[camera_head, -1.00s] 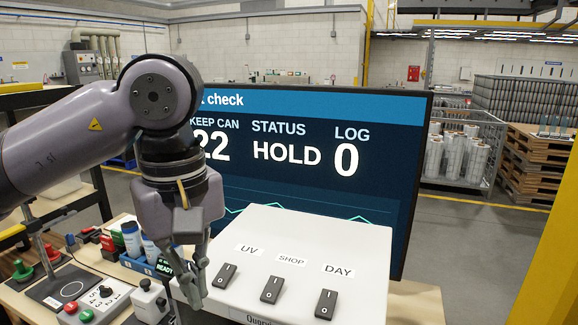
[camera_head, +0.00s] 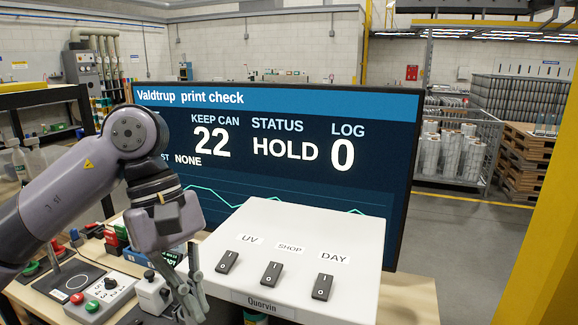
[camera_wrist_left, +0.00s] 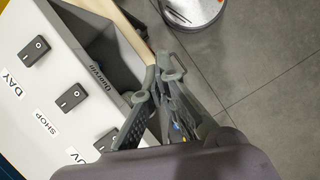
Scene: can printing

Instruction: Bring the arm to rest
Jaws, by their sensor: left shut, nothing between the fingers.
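My left arm comes in from the left in the head view. Its gripper (camera_head: 188,296) points down, just left of and in front of the white switch box. The fingers are shut and hold nothing. In the left wrist view the gripper (camera_wrist_left: 166,72) shows shut beside the front edge of the box, with grey floor beyond. My right gripper is not in view.
The white switch box (camera_head: 300,225) carries rocker switches labelled UV, SHOP and DAY. A screen (camera_head: 290,165) behind it reads HOLD. A button box (camera_head: 100,298) and a smaller grey control box (camera_head: 152,292) stand at the left. A round container (camera_wrist_left: 190,10) stands on the floor.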

